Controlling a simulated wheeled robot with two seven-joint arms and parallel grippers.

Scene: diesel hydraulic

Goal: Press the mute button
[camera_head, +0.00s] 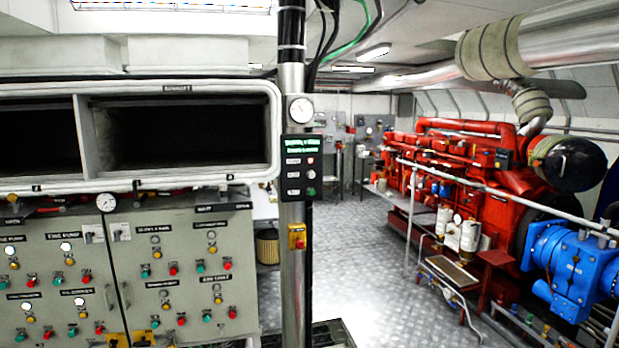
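A small black panel (303,167) is fixed to an upright metal post in the middle of the view. It has a lit green display (303,145) at its top and a column of small buttons below. Neither of my grippers is in view, and nothing covers the panel.
The post (292,270) carries a round gauge (300,109) above the panel and a yellow box (297,236) below it. Grey control cabinets (185,270) with many buttons stand at left, under a white-framed opening (180,88). A red engine (470,190) and blue machine (575,268) stand right. Patterned floor (350,260) between is clear.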

